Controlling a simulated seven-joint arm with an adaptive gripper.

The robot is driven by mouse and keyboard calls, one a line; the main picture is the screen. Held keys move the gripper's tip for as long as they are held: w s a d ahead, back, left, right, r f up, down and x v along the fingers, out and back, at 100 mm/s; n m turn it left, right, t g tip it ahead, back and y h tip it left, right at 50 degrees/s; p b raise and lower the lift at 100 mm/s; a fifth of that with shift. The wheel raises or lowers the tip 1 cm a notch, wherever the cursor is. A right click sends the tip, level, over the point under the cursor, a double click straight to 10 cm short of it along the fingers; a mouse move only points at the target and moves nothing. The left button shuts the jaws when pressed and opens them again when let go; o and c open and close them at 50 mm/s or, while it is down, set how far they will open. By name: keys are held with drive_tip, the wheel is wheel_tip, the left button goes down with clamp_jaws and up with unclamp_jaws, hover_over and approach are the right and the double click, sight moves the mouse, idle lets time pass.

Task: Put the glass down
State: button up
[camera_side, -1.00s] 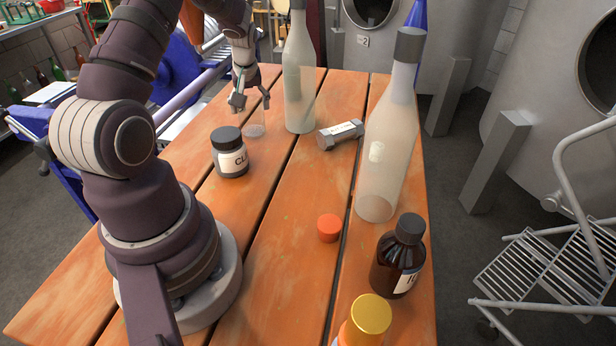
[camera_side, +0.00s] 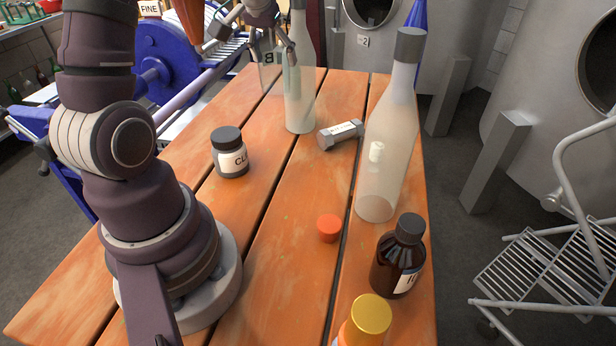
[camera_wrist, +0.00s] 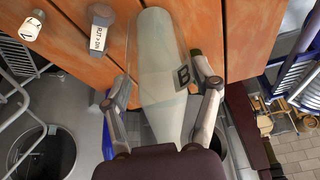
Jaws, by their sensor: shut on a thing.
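The clear glass (camera_side: 269,79) carries a dark letter B and is at the far end of the wooden table in the side view. My gripper (camera_side: 269,58) is shut on the glass, with a finger on each side. In the wrist view the glass (camera_wrist: 182,77) shows between my fingers (camera_wrist: 165,86), its see-through outline hard to separate from a frosted bottle behind it. I cannot tell whether its base touches the table.
The tall frosted bottle (camera_side: 299,95) stands close right of the glass. A second bottle (camera_side: 386,150), a grey-ended labelled piece (camera_side: 341,134), a dark-lidded jar (camera_side: 229,153), an orange cap (camera_side: 329,228) and a brown bottle (camera_side: 398,262) are nearer.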

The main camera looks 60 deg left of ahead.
drive_tip(key=d+f+m+t+h, duration=0.1)
drive_tip(key=d+f+m, duration=0.1)
drive_tip(key=d+m, duration=0.3)
drive_tip(key=d+f+m+h, duration=0.2)
drive_tip(key=d+f, duration=0.1)
drive_tip(key=d, duration=0.3)
drive_tip(key=f, duration=0.7)
drive_tip(key=shift+w+d+f, duration=0.3)
drive_tip(key=shift+w+d, duration=0.05)
drive_tip(key=shift+w, duration=0.05)
drive_tip(key=shift+f, duration=0.1)
drive_tip(key=o, duration=1.2)
drive_tip(key=v, duration=1.2)
drive_tip(key=s+d+r+t, duration=0.1)
drive_tip(key=s+d+r, duration=0.3)
drive_tip(key=d, duration=0.5)
drive_tip(key=s, duration=0.2)
drive_tip(key=shift+s+d+r, duration=0.35)
drive_tip(key=shift+s, duration=0.05)
